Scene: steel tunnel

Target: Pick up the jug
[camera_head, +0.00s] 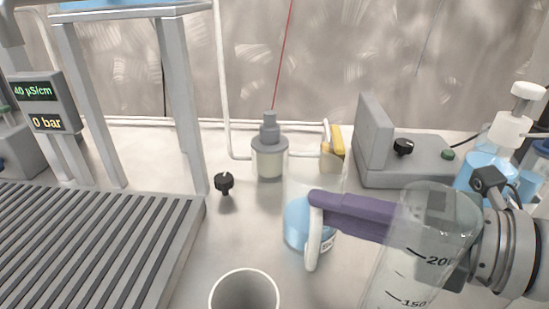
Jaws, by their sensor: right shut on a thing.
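The jug (298,215) is a clear vessel with light blue liquid in its lower part, a label low on its right side and a white handle (313,253) facing me. It looks upright, near the middle of the steel surface. My right gripper (319,202) comes in from the right with purple fingers. It is shut on the upper part of the jug's handle. A clear measuring vessel in front hides part of my gripper. I cannot tell if the jug's base touches the surface. My left gripper is not in view.
The clear measuring vessel (415,262) stands front right, close to my right arm. A white-rimmed cup (244,290) is at the front. A grey capped bottle (269,158) and a yellow block (333,150) are behind the jug. A ribbed grate (90,245) fills the left. Pump bottles (490,160) stand far right.

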